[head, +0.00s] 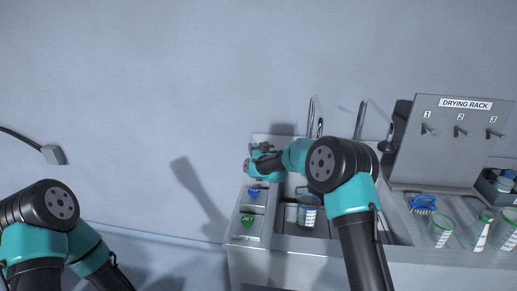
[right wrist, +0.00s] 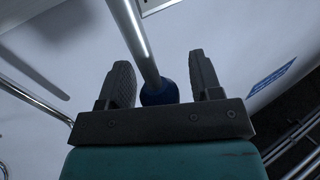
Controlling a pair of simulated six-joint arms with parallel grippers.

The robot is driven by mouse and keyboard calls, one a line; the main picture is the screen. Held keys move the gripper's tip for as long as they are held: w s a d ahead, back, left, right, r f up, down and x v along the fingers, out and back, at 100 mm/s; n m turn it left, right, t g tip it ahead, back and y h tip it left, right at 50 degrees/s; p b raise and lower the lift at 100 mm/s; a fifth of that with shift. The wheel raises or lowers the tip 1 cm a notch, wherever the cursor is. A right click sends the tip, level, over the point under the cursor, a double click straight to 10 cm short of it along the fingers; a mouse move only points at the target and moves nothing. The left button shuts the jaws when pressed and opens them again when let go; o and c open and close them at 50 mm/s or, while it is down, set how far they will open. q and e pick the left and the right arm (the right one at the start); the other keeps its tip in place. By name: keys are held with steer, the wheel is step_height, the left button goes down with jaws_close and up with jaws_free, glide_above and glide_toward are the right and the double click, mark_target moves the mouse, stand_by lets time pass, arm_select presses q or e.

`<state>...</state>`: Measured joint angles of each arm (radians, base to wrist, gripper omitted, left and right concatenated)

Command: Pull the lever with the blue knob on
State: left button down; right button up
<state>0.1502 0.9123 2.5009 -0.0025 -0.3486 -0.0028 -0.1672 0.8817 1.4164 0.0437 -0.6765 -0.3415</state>
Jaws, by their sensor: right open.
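The blue knob (right wrist: 160,93) shows in the right wrist view at the end of a pale metal lever (right wrist: 139,38). My right gripper (right wrist: 162,85) is open, with one finger on each side of the knob; I cannot tell if either touches it. In the head view my right gripper (head: 259,158) is over the left end of the sink unit, above a blue TAP label (head: 254,192). The knob cannot be made out there. My left arm is at the lower left, and its gripper is not visible.
A green JET label (head: 247,222) is in front of the TAP one. A beaker (head: 308,213) stands in the sink area. Curved metal spouts (head: 311,112) rise behind. A drying rack (head: 448,145), blue brush (head: 422,204) and glassware (head: 441,233) are at right.

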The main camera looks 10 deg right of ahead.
jaws_close()
stand_by(0.4)
steer(key=shift+s+a, duration=0.2)
steer(key=shift+s, duration=0.4)
steer(key=shift+s+a, duration=0.2)
steer(key=shift+s, duration=0.4)
steer(key=shift+s+a+n+t, duration=0.2)
steer(key=shift+s+n+t, duration=0.2)
steer(key=shift+s+t, duration=0.2)
steer(key=shift+w, duration=0.1)
